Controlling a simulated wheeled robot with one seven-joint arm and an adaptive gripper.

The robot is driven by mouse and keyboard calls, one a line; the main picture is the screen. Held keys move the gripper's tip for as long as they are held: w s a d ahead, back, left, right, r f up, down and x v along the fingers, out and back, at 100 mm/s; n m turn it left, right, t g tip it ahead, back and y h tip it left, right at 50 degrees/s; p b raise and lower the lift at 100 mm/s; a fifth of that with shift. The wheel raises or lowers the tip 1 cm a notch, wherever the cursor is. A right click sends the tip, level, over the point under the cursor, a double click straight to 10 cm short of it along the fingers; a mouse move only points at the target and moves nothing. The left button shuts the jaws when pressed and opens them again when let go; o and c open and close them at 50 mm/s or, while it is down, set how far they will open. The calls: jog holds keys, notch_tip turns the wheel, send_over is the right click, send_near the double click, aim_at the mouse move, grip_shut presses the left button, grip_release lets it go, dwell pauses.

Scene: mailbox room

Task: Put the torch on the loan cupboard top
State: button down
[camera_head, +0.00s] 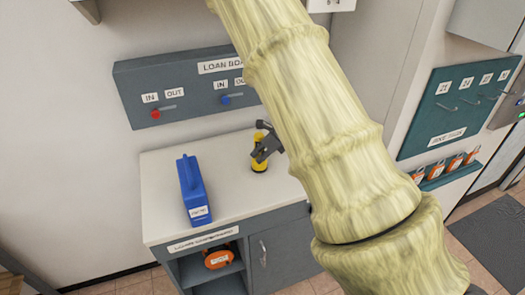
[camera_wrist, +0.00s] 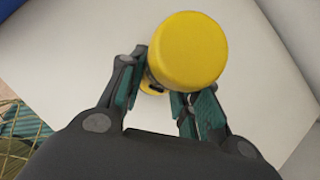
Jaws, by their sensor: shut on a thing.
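The yellow torch (camera_head: 258,163) is upright at the right part of the white loan cupboard top (camera_head: 160,180). Its base looks to be at the surface, but I cannot tell whether it touches. My gripper (camera_head: 265,152) comes in from the right and is shut on the torch. In the wrist view the torch's round yellow end (camera_wrist: 188,50) faces the camera, with my gripper's fingers (camera_wrist: 165,88) on either side of its body. My arm covers the right part of the cupboard top in the head view.
A blue container (camera_head: 192,190) with a white label stands left on the top. The loan board (camera_head: 185,85) with red and blue hooks hangs on the wall behind. An orange item (camera_head: 217,258) sits on the open shelf below. Bare surface lies between container and torch.

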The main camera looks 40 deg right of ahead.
jog(key=shift+s, duration=0.1)
jog(key=c, duration=1)
grip_release()
jog(key=shift+c, duration=0.2)
jog(key=shift+r, duration=0.1)
jog(key=b+v, duration=0.3)
jog(key=v, duration=0.9)
